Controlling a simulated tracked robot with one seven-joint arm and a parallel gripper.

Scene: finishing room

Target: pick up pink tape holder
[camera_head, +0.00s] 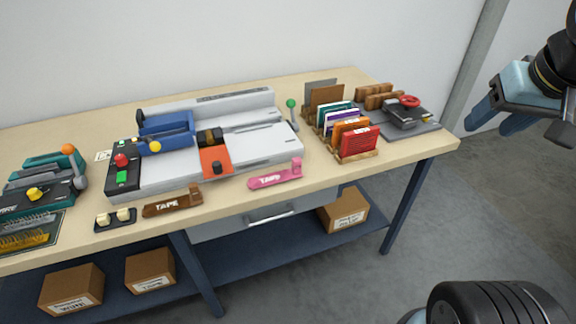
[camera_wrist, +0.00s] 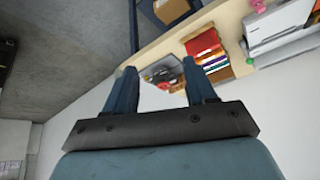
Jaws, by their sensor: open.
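The pink tape holder (camera_head: 274,175), with white lettering on its side and a raised block at its right end, lies near the front edge of the wooden table (camera_head: 226,188). A small pink part of it shows at the top of the wrist view (camera_wrist: 258,4). My gripper (camera_head: 497,124) is at the right, in the air beyond the table's right end, well apart from the holder. In the wrist view its two fingers (camera_wrist: 163,82) are spread with nothing between them.
A brown tape holder (camera_head: 172,203) lies left of the pink one. A grey machine (camera_head: 240,156) stands behind it. A rack of coloured folders (camera_head: 358,142) and a grey device (camera_head: 403,115) stand to the right. Cardboard boxes (camera_head: 344,209) sit on the lower shelf.

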